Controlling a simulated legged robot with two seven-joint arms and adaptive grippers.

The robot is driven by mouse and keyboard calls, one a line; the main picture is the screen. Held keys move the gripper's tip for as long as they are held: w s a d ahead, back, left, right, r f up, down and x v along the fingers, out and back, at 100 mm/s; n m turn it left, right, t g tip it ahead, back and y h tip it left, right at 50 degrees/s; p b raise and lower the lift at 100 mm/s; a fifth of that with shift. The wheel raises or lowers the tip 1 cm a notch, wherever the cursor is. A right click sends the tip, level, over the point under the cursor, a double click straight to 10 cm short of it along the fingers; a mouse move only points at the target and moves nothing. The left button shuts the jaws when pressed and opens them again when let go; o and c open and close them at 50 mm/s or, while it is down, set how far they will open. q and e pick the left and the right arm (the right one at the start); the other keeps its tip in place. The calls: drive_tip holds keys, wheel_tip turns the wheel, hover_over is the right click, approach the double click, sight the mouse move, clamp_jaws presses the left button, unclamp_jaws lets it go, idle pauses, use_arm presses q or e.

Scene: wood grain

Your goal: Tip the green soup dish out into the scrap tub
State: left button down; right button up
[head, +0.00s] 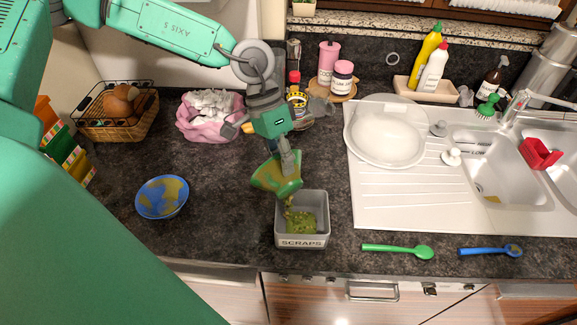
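The green soup dish (275,178), with brownish patches, is tilted steeply above the scrap tub. My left gripper (287,165) comes down from above and is shut on the dish's rim. The scrap tub (302,241) is a grey open box labelled SCRAPS on the counter. Bits fall from the dish's lower edge into the tub. A greenish heap (300,222) lies inside the tub. The dish's inside is mostly hidden. My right gripper does not show.
A blue bowl (162,197) with brownish patches stands left of the tub. A green spoon (398,251) and a blue spoon (490,250) lie near the front edge. Behind are a pink bag (205,125), a basket (135,130) and bottles.

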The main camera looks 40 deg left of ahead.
sight(295, 184)
use_arm(q)
drive_tip(key=shift+d+r, duration=0.1)
drive_tip(key=shift+d, duration=0.3)
drive_tip(key=d, duration=0.2)
drive_tip(key=shift+d+r, duration=0.25)
drive_tip(key=shift+d, duration=0.1)
drive_tip(key=y, duration=0.1)
drive_tip(key=f+t+y, duration=0.1)
drive_tip(key=y, duration=0.1)
drive_tip(key=shift+s+a+f, duration=0.1)
drive_tip(key=shift+s+f, duration=0.15)
drive_tip(key=shift+s, duration=0.15)
drive_tip(key=shift+a, duration=0.15)
drive_tip(key=shift+s+d+t+y, duration=0.2)
drive_tip(key=shift+d+t+y, duration=0.25)
drive_tip(key=shift+d+y, duration=0.7)
drive_tip(key=shift+s+d+t+y, duration=0.15)
drive_tip(key=shift+d+t+y, duration=0.3)
drive_tip(key=shift+d+y, duration=0.65)
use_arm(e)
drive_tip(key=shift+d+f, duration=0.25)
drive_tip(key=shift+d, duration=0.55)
